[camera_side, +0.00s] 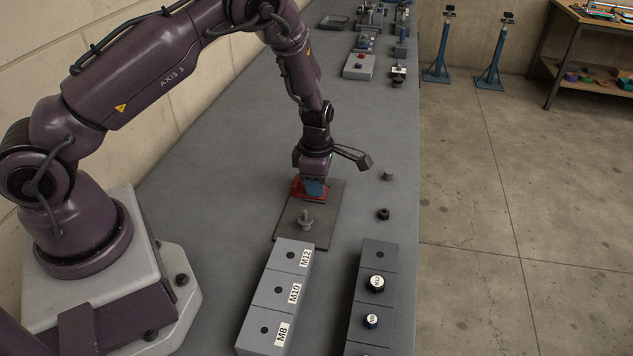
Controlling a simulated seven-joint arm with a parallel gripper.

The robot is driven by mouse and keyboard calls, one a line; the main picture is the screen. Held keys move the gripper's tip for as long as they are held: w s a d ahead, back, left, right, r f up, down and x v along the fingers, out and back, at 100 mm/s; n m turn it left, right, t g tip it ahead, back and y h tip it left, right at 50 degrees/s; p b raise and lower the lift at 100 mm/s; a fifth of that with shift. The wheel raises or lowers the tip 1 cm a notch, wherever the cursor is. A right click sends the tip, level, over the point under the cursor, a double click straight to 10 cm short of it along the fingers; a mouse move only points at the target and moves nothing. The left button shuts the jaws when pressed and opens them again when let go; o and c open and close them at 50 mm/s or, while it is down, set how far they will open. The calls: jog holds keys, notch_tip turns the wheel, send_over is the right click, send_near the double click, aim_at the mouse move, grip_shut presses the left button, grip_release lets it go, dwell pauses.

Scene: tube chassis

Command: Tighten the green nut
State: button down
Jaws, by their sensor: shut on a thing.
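My gripper (313,190) points straight down over the far end of a dark flat plate (322,222). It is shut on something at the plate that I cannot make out. A blue part shows at the jaws, and a red piece (297,188) shows beside and below them. I cannot see a green nut; it may be hidden at the jaws. A grey threaded stud with a wider collar (305,221) stands upright near the front of the plate, apart from my gripper.
A grey block marked M12, M10 and M8 (277,290) stands in front of the plate. A grey piece (388,175) and a black nut (383,214) lie right of the plate. Fixtures (360,66) stand farther back.

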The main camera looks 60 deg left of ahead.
jog(key=m, duration=0.2)
jog(key=shift+m, duration=0.4)
jog(key=m, duration=0.2)
jog(key=shift+m, duration=1.5)
jog(key=m, duration=0.3)
jog(key=c, duration=0.9)
grip_release()
jog(key=shift+m, duration=0.3)
